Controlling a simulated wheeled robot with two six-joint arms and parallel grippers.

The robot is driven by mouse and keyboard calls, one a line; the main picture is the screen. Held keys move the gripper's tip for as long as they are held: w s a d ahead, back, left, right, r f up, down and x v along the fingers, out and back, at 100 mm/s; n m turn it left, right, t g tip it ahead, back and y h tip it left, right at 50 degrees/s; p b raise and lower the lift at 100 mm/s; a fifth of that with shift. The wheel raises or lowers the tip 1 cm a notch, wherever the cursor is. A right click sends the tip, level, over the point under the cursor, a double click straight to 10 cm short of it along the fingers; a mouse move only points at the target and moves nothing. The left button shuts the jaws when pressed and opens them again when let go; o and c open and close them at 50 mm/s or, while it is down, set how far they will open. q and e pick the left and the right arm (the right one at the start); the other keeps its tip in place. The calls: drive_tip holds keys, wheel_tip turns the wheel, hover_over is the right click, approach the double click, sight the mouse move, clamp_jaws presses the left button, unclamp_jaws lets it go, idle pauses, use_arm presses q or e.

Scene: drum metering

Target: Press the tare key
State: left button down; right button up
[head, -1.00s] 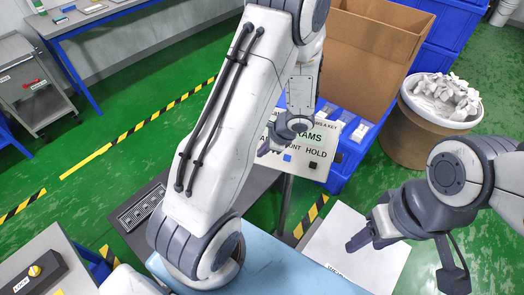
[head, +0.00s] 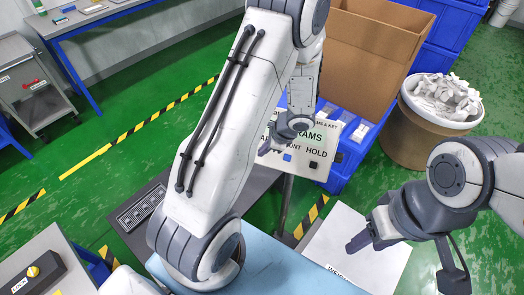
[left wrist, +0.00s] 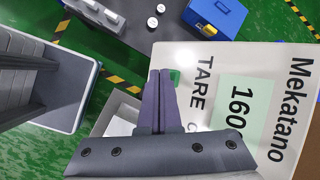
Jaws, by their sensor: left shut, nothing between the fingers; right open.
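The scale's panel (head: 325,155) is a light plate on a post, with a blue key (head: 287,157) and a black key (head: 312,166) visible in the head view. In the left wrist view, the panel (left wrist: 225,65) shows a pale green display (left wrist: 240,100) reading 160 and the word TARE. Beside that word is a green key (left wrist: 175,78), partly covered by my left gripper (left wrist: 160,75). Its fingers are shut and empty, tips by the key; contact cannot be told. In the head view my left gripper (head: 268,146) is over the panel's left side. My right gripper (head: 358,244) is open.
A white sheet-like surface (head: 345,225) lies below my right gripper.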

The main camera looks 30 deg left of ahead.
use_arm(q)
drive_tip(key=shift+w+f, duration=0.1)
drive_tip(key=shift+f, duration=0.05)
idle(0.5)
drive_tip(key=shift+s+d+r, duration=0.1)
drive_tip(key=shift+s+r, duration=0.4)
drive_tip(key=shift+r, duration=0.1)
drive_tip(key=s+r, duration=0.1)
drive_tip(key=s+r+p, duration=0.1)
drive_tip(key=s+r, duration=0.1)
drive_tip(key=shift+s+d+r, duration=0.25)
drive_tip(key=shift+d, duration=0.15)
idle(0.7)
